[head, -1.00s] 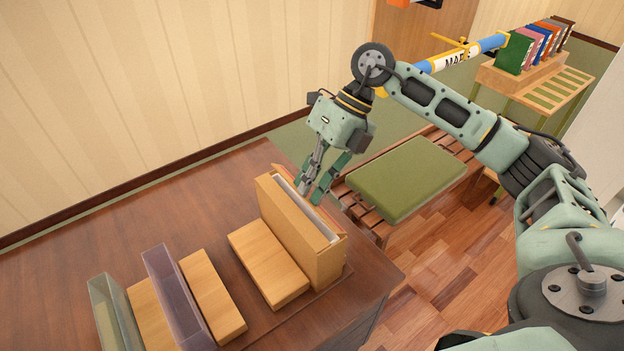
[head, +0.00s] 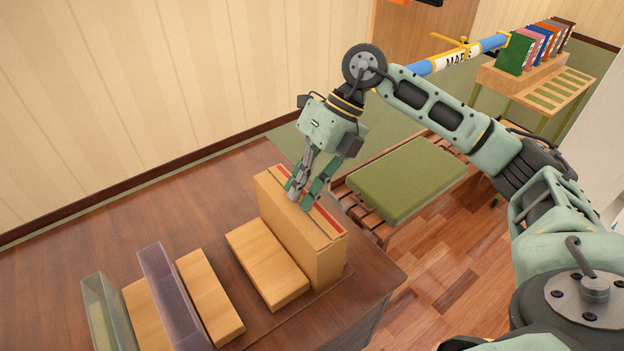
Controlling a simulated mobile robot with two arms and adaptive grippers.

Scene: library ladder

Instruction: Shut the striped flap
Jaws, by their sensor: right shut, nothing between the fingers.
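The striped flap (head: 326,214) lies across the top of a tall, narrow cardboard box (head: 290,236) near the right edge of the brown table. A red stripe beside a pale band runs along it, and the white inside of the box no longer shows. My right gripper (head: 302,199) is over the top of the box, fingers pointing down, shut and empty. Its fingertips are at the flap and hide part of it; whether they touch it, I cannot tell. My left gripper is not in view.
A low wooden block (head: 266,262) sits left of the box. Further left are another wooden block (head: 211,297) and clear bins (head: 174,292). A slatted bench with a green cushion (head: 407,177) stands beyond the table. The table's back left is bare.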

